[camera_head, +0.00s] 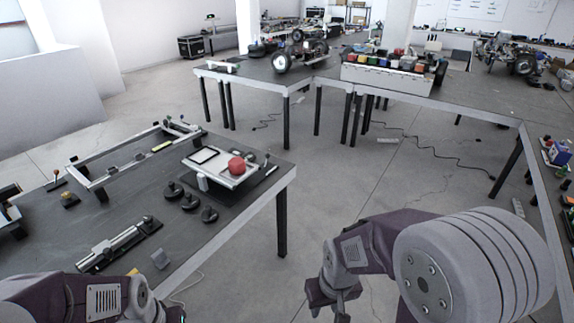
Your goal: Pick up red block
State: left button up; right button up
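A red block (236,166) sits on a white tray-like platform (215,180) near the right end of the left table. My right gripper (328,302) is at the bottom centre, in front of the table's right end and apart from the block. It is small and dark, and I cannot tell whether its fingers are open. My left arm shows at the bottom left corner, but its gripper fingers are not visible.
The left table (115,203) also bears several dark round knobs (189,202), a rail device (120,246) and a metal frame (88,183). A long table (440,103) with several coloured blocks and wheeled chassis stands behind. Open floor (345,180) lies between the tables.

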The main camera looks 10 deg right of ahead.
aim_at(236, 165)
jog(key=i+l+u, duration=0.25)
jog(key=i+u, duration=0.15)
jog(key=i, duration=0.2)
jog(key=i+l+u, duration=0.75)
jog(key=i+l, duration=0.2)
jog(key=l, duration=0.1)
